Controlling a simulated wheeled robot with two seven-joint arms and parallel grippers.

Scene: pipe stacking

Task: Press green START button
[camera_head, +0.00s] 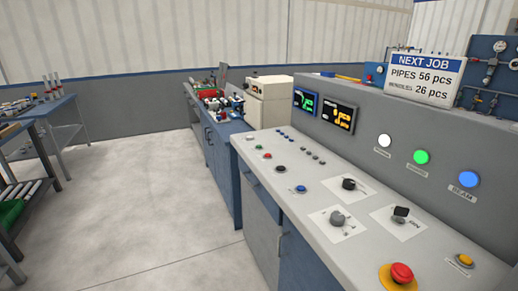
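A control console (320,170) fills the right side of the head camera view. A small green button (258,147) sits on its sloped top near the left edge, beside a small red button (267,156). A larger round green light or button (421,157) is on the upright panel, between a white one (384,141) and a blue one (468,180). The labels by the green parts are too small to read, so I cannot tell which is marked START. Neither of my grippers is in view.
A red mushroom button (401,274) on a yellow base is at the console's near edge. Black knobs (348,184) and a small blue button (301,188) are on the top. A cluttered blue workbench (222,155) stands beyond. The floor (130,200) to the left is clear.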

